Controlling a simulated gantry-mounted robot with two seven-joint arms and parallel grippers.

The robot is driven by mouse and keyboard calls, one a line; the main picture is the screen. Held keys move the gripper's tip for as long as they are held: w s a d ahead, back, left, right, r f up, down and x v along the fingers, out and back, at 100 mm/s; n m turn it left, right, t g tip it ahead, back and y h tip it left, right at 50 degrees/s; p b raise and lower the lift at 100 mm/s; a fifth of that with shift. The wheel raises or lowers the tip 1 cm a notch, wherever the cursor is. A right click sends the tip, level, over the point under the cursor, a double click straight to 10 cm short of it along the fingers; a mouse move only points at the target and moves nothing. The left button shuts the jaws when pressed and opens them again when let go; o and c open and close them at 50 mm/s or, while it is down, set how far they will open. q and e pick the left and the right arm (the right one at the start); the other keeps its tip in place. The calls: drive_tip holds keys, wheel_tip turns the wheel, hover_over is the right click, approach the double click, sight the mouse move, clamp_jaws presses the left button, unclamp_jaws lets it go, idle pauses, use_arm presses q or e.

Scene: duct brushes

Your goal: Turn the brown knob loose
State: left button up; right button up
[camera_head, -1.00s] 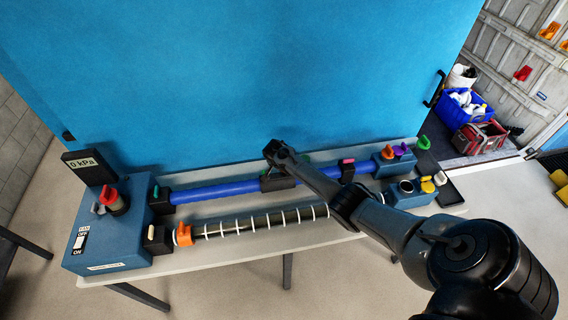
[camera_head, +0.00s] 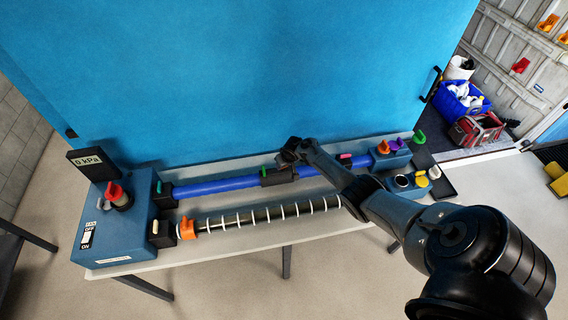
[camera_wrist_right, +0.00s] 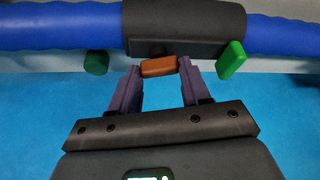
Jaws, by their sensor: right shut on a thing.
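The brown knob (camera_wrist_right: 158,69) shows in the right wrist view, at the edge of a dark collar (camera_wrist_right: 185,28) around the blue duct. My right gripper (camera_wrist_right: 159,66) is shut on it, with one finger at each end of the knob. In the head view my right gripper (camera_head: 291,152) is at the dark collar (camera_head: 278,177) mid-way along the blue duct (camera_head: 220,185), and it hides the brown knob. My left gripper is not in view.
A bright green knob (camera_wrist_right: 231,60) stands just right of my fingers, and a dark green knob (camera_wrist_right: 96,62) is to their left. A white-ringed duct (camera_head: 262,215) with an orange knob (camera_head: 187,228) lies in front. A blue panel (camera_head: 240,80) rises behind.

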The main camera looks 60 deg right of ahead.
drive_tip(key=n+y+b, duration=0.1)
drive_tip(key=n, duration=0.2)
drive_tip(key=shift+d+f, duration=0.1)
drive_tip(key=shift+d, duration=0.05)
drive_tip(key=shift+n+t+y+b, duration=0.3)
drive_tip(key=shift+n+y+b, duration=0.1)
drive_tip(key=shift+n+b, duration=0.45)
drive_tip(key=n+y+b, duration=0.1)
drive_tip(key=n+b, duration=0.2)
drive_tip(key=b, duration=0.3)
drive_tip(key=n+y+b, duration=0.1)
drive_tip(key=n+b, duration=0.2)
drive_tip(key=b, duration=0.2)
drive_tip(key=n+g+y+b, duration=0.1)
drive_tip(key=n+b, duration=0.2)
drive_tip(key=b, duration=0.3)
drive_tip(key=shift+d+f+n+b, duration=0.15)
drive_tip(key=shift+d+n+b, duration=0.1)
drive_tip(key=shift+b, duration=0.05)
drive_tip(key=shift+n+y+b, duration=0.3)
drive_tip(key=shift+b, duration=0.35)
drive_tip(key=shift+r, duration=0.2)
drive_tip(key=o, duration=1.1)
drive_tip(key=shift+c, duration=0.2)
